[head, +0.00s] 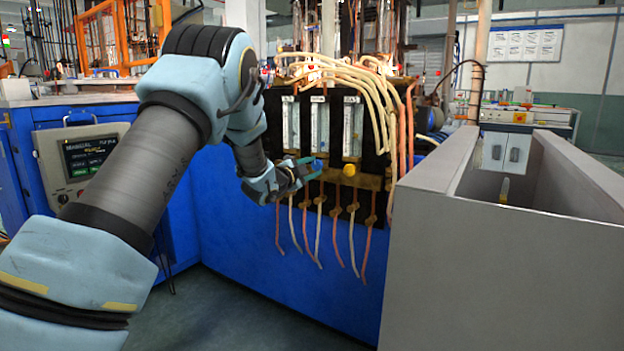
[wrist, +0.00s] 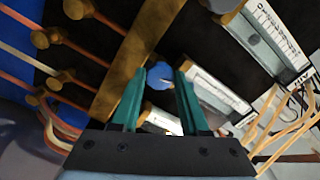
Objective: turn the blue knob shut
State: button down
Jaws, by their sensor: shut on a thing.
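The blue knob (head: 317,164) sits on the brass strip at the foot of the flowmeter panel in the head view. In the wrist view the blue knob (wrist: 157,76) shows between the tips of the green fingers. My gripper (head: 309,169) reaches the panel from the left. Its fingers (wrist: 162,75) are closed on the knob, one on each side. The fingertips hide the knob's sides. I cannot tell the knob's turn angle.
A yellow knob (head: 349,170) is close to the right on the same strip. Clear flowmeter tubes (head: 352,128) stand above, with cream and orange hoses (head: 385,95) around them. Several thin hoses hang below. A grey bin (head: 480,235) stands at the right.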

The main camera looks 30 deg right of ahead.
jog(key=shift+f+m+b, duration=0.1)
jog(key=shift+m+b, duration=0.9)
jog(key=shift+m, duration=0.1)
jog(key=shift+c, duration=2.1)
grip_release()
jog(key=v, duration=1.1)
jog(key=shift+p, duration=0.35)
jog(key=shift+w, duration=0.1)
